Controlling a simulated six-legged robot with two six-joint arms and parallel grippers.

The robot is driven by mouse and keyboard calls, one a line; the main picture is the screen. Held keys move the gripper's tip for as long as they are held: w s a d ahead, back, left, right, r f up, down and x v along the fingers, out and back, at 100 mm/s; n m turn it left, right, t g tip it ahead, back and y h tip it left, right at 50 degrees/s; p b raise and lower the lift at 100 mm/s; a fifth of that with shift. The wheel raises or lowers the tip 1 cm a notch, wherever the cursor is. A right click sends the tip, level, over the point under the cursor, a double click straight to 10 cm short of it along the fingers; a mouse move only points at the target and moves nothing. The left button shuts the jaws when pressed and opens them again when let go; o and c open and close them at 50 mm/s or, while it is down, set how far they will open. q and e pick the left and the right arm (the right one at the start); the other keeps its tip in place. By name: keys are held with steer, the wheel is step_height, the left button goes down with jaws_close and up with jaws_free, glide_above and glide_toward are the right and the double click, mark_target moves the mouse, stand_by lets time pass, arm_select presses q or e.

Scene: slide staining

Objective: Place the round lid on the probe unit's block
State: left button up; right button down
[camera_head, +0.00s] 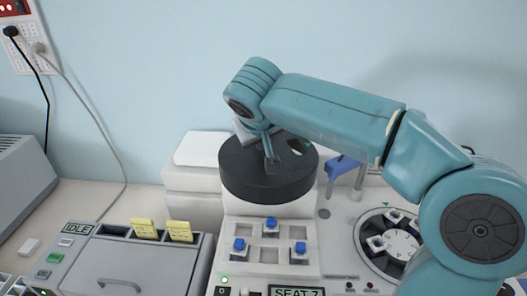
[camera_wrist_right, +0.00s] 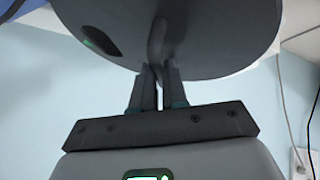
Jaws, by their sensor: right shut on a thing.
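The round lid (camera_head: 268,172) is a thick dark grey disc in the middle of the head view. It sits at the white block (camera_head: 270,208) of the probe unit, behind the panel with blue-capped pieces; I cannot tell whether it rests fully on it. My right gripper (camera_head: 272,158) reaches down onto the lid's top from the right arm. In the right wrist view the gripper (camera_wrist_right: 158,80) is shut on the handle (camera_wrist_right: 157,42) of the lid (camera_wrist_right: 215,35), whose face fills the top of the view. My left gripper is in neither view.
A panel with blue-capped pieces (camera_head: 270,223) stands in front of the lid. A round carousel (camera_head: 395,240) and a blue item (camera_head: 342,165) are at right. A grey lidded box (camera_head: 130,268) with yellow tabs (camera_head: 180,231) is at left. A white box (camera_head: 195,180) stands beside the lid.

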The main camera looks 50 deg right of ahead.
mark_target(265, 154)
steer(key=f, duration=0.1)
steer(key=d+f, duration=0.1)
steer(key=f, duration=0.1)
steer(key=shift+s, duration=0.15)
steer(key=shift+a+f, duration=0.1)
steer(key=shift+f, duration=0.2)
steer(key=shift+w+a, duration=0.2)
steer(key=shift+a, duration=0.15)
steer(key=c, duration=1.6)
jaws_free()
steer(key=shift+s+d+f, duration=0.1)
steer(key=shift+d, duration=0.1)
steer(key=o, duration=0.4)
steer(key=shift+d, duration=0.15)
steer(key=shift+o, duration=0.2)
steer(key=shift+a, duration=0.3)
steer(key=shift+s+a+r, duration=0.1)
steer(key=shift+s+r, duration=0.05)
steer(key=shift+r, duration=0.4)
steer(key=v, duration=1.1)
